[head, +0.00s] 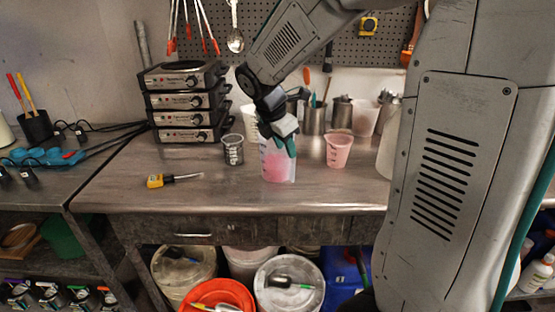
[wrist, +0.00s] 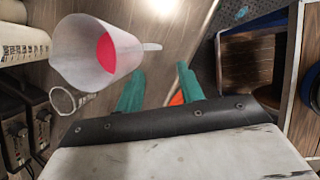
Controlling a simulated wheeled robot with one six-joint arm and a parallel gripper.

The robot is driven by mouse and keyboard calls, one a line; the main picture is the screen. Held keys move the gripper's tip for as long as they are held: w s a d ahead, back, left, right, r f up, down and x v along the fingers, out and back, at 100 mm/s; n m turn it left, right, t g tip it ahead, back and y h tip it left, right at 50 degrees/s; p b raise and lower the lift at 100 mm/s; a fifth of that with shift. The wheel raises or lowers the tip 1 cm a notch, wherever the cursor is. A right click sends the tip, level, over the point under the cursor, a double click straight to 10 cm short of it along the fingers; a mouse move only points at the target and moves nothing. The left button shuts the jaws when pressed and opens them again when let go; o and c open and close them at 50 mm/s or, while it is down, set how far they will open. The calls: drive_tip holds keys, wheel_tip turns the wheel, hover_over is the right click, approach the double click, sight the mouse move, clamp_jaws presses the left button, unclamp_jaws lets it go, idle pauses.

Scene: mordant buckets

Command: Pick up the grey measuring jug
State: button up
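The grey measuring jug (head: 233,150) stands upright on the bench, right of the stacked hotplates; dark marks show on its side. In the wrist view a thin pale rim with dark marks at the left, probably this jug (wrist: 66,101), is partly covered by a larger translucent jug (wrist: 82,62). That translucent jug (head: 276,172) holds pink liquid and stands at the bench front. My gripper (head: 284,146) is at its upper part in the head view, right of the grey jug. In the wrist view its teal fingers (wrist: 160,80) are apart with nothing between them.
Stacked hotplates (head: 186,104) stand left of the grey jug. A yellow-handled tool (head: 174,180) lies in front of them. A pink cup (head: 338,151) and metal containers (head: 314,119) stand to the right. Bare bench (head: 125,175) lies at the left front. Buckets (head: 288,286) sit below.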

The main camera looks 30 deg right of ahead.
sight(292, 163)
drive_tip(key=shift+n, duration=0.6)
drive_tip(key=x, duration=0.6)
drive_tip(key=w+x, duration=0.1)
drive_tip(key=x, duration=0.2)
drive_tip(key=shift+d+r, duration=0.2)
drive_tip(key=shift+d, duration=0.15)
drive_tip(key=shift+r, duration=0.1)
clamp_jaws()
